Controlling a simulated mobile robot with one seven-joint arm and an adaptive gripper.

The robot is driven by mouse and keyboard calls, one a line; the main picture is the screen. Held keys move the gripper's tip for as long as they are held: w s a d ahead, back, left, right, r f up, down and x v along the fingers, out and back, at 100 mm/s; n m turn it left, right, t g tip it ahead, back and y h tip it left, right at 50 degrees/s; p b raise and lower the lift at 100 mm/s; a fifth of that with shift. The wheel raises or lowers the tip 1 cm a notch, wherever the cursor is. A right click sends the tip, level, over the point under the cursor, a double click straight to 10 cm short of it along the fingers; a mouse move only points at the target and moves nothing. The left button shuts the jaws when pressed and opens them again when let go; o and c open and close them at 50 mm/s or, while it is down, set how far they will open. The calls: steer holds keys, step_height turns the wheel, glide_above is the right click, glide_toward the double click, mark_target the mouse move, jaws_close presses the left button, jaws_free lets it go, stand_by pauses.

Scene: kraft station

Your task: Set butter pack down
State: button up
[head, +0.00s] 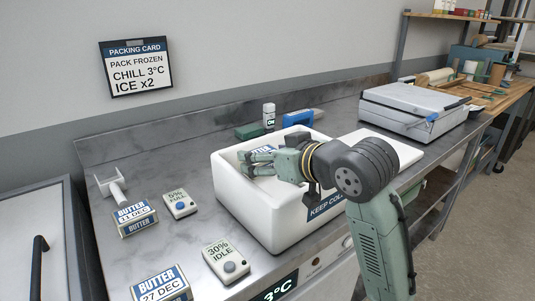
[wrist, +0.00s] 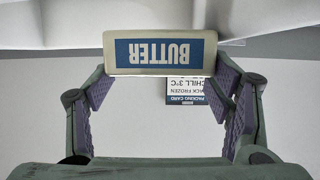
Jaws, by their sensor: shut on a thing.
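My gripper (head: 262,161) is shut on a butter pack (head: 259,151), with the fingers over the open white "KEEP COLD" box (head: 235,196). In the wrist view, the held pack (wrist: 160,53) sits between the fingertips with its blue BUTTER label upside down. I cannot tell whether the pack touches the box. Two other butter packs stand on the steel counter (head: 172,236) left of the box: one marked 11 DEC (head: 136,217) and one marked 27 DEC (head: 162,285).
Two small button devices, "5% FULL" (head: 180,204) and "30% IDLE" (head: 226,261), lie beside the box. Behind the box are a small bottle (head: 269,116) and a blue item (head: 298,119). A grey case (head: 412,105) stands right.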

steer(key=o, duration=1.4)
steer(key=shift+c, duration=0.2)
steer(key=shift+r, duration=0.15)
steer(key=shift+r+p, duration=0.35)
steer(key=shift+p, duration=0.05)
steer(key=shift+s+d+r, duration=0.15)
steer(key=shift+r, duration=0.15)
steer(key=b+v, duration=0.2)
steer(key=v, duration=0.9)
steer(key=shift+s+b, duration=0.35)
steer(key=shift+b, duration=0.05)
steer(key=shift+d, duration=0.1)
